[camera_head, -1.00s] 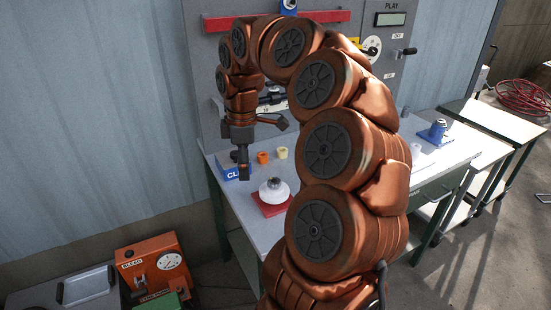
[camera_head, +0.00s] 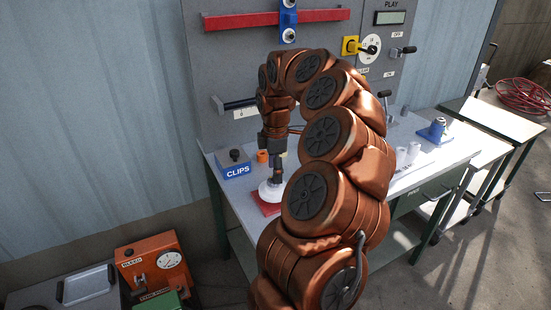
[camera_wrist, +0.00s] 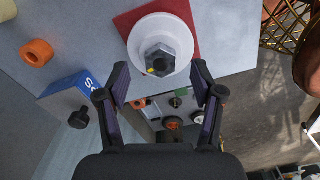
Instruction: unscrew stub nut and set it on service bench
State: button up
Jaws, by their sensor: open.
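A grey hex nut (camera_wrist: 159,59) with a yellow mark sits on a white round piece (camera_wrist: 148,28) on a red pad (camera_wrist: 192,47). In the head view the white piece (camera_head: 268,192) is partly hidden by my arm, and the red pad (camera_head: 265,208) is on the front left of the grey bench (camera_head: 237,205). My gripper (camera_wrist: 160,72) is open, with a fingertip on either side of the nut in the wrist view. In the head view my gripper (camera_head: 277,176) points down over the white piece. I cannot tell whether the fingers touch the nut.
A blue CLIPS box (camera_head: 236,171) and an orange ring (camera_head: 262,156) are on the bench left of my gripper. The ring also shows in the wrist view (camera_wrist: 37,52). A panel with a red bar (camera_head: 265,20) stands behind. White cylinders (camera_head: 407,154) stand to the right.

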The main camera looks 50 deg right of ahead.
jog(key=shift+f, duration=1.35)
jog(key=c, duration=1.2)
jog(key=shift+p, duration=0.3)
jog(key=shift+r+n, duration=0.1)
jog(key=shift+n, duration=0.2)
